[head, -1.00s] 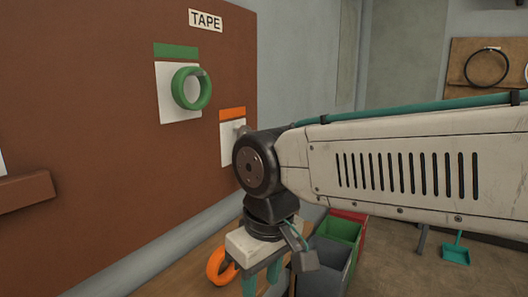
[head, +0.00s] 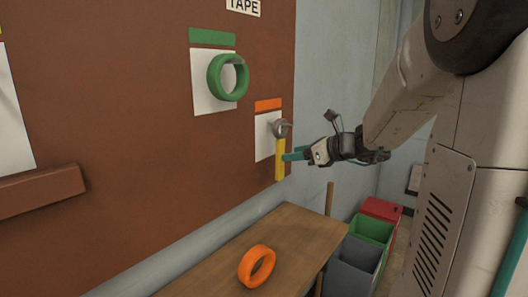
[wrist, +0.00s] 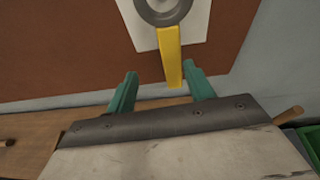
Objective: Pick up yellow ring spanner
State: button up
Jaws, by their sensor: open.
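The yellow ring spanner (head: 280,157) hangs upright on the brown board, its grey ring at the top and its yellow handle down, in front of a white card under an orange label. In the wrist view its yellow handle (wrist: 169,55) points down toward the space between my fingers, and its grey ring is cut off at the top edge. My gripper (head: 293,155) is at the spanner's lower handle, to its right in the head view. In the wrist view my gripper (wrist: 158,82) has its two teal fingers apart, one each side of the handle's lower end, with gaps showing.
A green tape ring (head: 228,78) hangs on the board to the left. An orange tape ring (head: 257,267) rests on the wooden bench (head: 210,275) below. Grey, green (head: 371,231) and red bins stand right of the bench. A wooden ledge (head: 40,190) juts from the board at left.

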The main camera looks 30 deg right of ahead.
aim_at(280, 150)
jog(key=shift+m, duration=0.4)
jog(key=x, duration=0.2)
jog(key=d+x, duration=0.1)
jog(key=x, duration=0.4)
jog(key=shift+w+d+f, duration=0.2)
jog(key=shift+w+f, duration=0.2)
jog(key=shift+w, duration=0.1)
grip_shut()
